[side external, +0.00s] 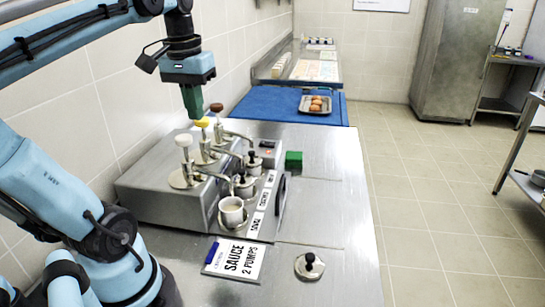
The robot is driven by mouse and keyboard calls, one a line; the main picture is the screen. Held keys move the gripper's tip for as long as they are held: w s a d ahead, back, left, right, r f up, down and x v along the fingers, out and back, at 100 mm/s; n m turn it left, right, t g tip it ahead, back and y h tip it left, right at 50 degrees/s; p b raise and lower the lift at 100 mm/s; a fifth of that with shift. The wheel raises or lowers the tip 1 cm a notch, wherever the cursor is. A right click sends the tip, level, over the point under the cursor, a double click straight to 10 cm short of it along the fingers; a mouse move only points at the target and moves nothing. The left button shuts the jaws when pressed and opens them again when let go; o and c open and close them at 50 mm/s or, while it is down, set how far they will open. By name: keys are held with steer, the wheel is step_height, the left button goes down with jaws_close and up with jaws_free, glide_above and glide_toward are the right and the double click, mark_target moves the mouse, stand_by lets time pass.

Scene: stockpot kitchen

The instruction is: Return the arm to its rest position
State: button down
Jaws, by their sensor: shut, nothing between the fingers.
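My gripper (192,102) hangs pointing down above the steel sauce station (150,200). Its green fingers are shut with nothing between them. It is apart from the pumps, just above the yellow-topped pump (202,122) and the white-topped pump (184,140). My blue arm reaches in from the left and is bent over the station.
A brown-topped pump (216,107) stands behind. A white cup (231,211) sits at the station's front. A sauce sign (236,260), a lid (309,266) and a green block (294,159) are on the counter. A tray (304,106) rests on a blue board (260,106). The tiled wall is left.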

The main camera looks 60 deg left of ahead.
steer(key=w+d+f+m+t, duration=0.3)
steer(key=d+f, duration=0.3)
steer(key=d, duration=0.2)
steer(key=w+d+f+m+t, duration=0.3)
steer(key=w+d+f+m, duration=0.1)
steer(key=d+f, duration=0.3)
steer(key=shift+d+m+h, duration=0.3)
steer(key=shift+d+h, duration=0.1)
steer(key=shift+d, duration=0.05)
